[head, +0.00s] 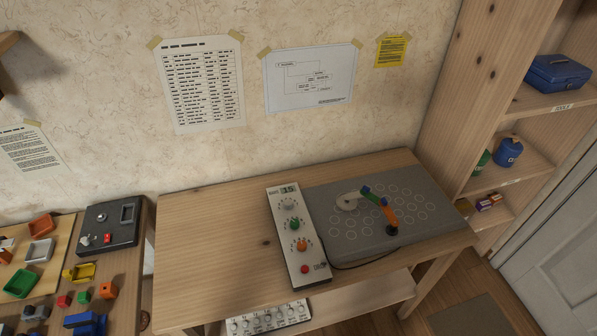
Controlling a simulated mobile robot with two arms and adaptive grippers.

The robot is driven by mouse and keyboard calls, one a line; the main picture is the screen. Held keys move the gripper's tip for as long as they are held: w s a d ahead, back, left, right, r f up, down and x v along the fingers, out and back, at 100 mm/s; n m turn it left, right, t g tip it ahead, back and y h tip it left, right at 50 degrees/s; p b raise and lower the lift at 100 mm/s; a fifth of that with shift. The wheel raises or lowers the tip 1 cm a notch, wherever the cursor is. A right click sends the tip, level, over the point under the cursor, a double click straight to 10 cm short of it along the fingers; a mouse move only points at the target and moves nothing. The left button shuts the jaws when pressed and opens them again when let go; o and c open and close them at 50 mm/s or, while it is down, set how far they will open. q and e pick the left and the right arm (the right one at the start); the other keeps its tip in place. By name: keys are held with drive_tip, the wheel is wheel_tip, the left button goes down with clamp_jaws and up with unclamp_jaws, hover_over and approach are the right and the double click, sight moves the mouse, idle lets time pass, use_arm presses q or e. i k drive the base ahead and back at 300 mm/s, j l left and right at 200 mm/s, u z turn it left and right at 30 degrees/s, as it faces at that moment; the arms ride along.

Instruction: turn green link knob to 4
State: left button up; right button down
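A narrow white control panel (283,247) lies on the wooden table, with a small display (288,189) at its far end. A green knob (294,224) sits on it between a grey-white knob (289,205) and an orange knob (301,245). A red button (305,269) is at the near end. The green knob's pointer and scale marks are too small to read. To the right, a small linkage with a white link (348,201), a green-and-blue link (372,194) and an orange link (389,214) stands on a grey board. Neither gripper is in view.
The grey board (420,237) with circle marks fills the table's right side. The table's left half (210,240) is clear. A second panel with several knobs (268,318) sits lower, at the front. A shelf unit (483,100) stands right; a table with coloured parts stands left.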

sight(294, 223)
drive_tip(key=k+j+z, duration=0.15)
drive_tip(key=z, duration=0.2)
drive_tip(key=k+j+z, duration=0.15)
drive_tip(key=z, duration=0.2)
drive_tip(key=k+j+z, duration=0.1)
drive_tip(key=z, duration=0.25)
drive_tip(key=k+l, duration=0.05)
drive_tip(key=k, duration=0.05)
